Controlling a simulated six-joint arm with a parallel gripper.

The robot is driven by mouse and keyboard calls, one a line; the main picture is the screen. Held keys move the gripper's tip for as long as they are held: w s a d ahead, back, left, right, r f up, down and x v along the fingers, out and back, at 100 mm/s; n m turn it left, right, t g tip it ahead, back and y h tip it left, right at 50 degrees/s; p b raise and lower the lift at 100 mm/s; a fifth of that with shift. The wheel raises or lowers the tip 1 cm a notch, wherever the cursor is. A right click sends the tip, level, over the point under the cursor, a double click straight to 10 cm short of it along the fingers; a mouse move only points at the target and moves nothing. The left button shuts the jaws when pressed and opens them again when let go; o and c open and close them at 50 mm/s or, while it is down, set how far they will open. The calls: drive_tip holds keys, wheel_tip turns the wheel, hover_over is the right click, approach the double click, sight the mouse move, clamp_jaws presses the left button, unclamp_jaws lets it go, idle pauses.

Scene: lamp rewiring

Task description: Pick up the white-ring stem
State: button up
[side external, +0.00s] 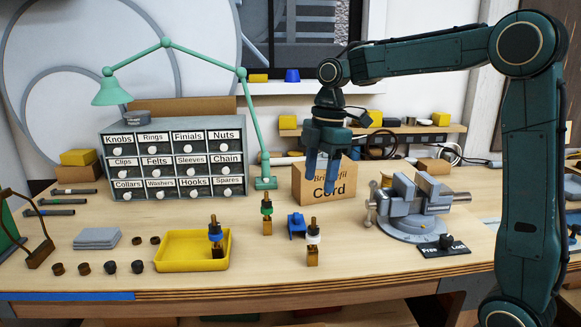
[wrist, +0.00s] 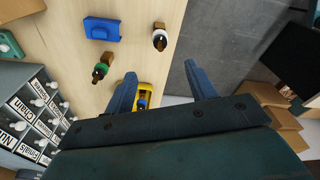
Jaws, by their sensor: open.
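The white-ring stem (side external: 313,236) stands upright on the front middle of the bench, a brass-and-dark piece with a white band and a wooden-looking foot. In the wrist view it shows at the top centre (wrist: 159,39), beyond the fingertips. My gripper (side external: 321,176) is open and empty, fingers down, well above the bench in front of the cord box. In the wrist view its fingers (wrist: 161,72) are spread, with nothing between them close up. A green-ring stem (side external: 267,211) stands to the left, and a blue-ring stem (side external: 216,235) is at the yellow tray.
A small blue block (side external: 297,226) sits just left of the white-ring stem. The yellow tray (side external: 178,263) is at front left, and the labelled drawer cabinet (side external: 173,163) is behind. A cardboard cord box (side external: 312,190) stands at the back. A grey vise (side external: 415,210) is to the right.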

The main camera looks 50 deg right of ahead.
sight(313, 227)
drive_tip(key=shift+w+a+f, duration=0.1)
drive_tip(key=shift+a+f, duration=0.05)
drive_tip(key=shift+f, duration=1.3)
drive_tip(key=shift+a+f, duration=0.2)
drive_tip(key=shift+f, duration=1.2)
drive_tip(key=shift+w+a+f, duration=0.1)
drive_tip(key=shift+a+f, duration=0.05)
drive_tip(key=shift+f, duration=1.3)
drive_tip(key=shift+a+f, duration=0.2)
drive_tip(key=shift+f, duration=2.4)
drive_tip(key=shift+r, duration=0.1)
clamp_jaws()
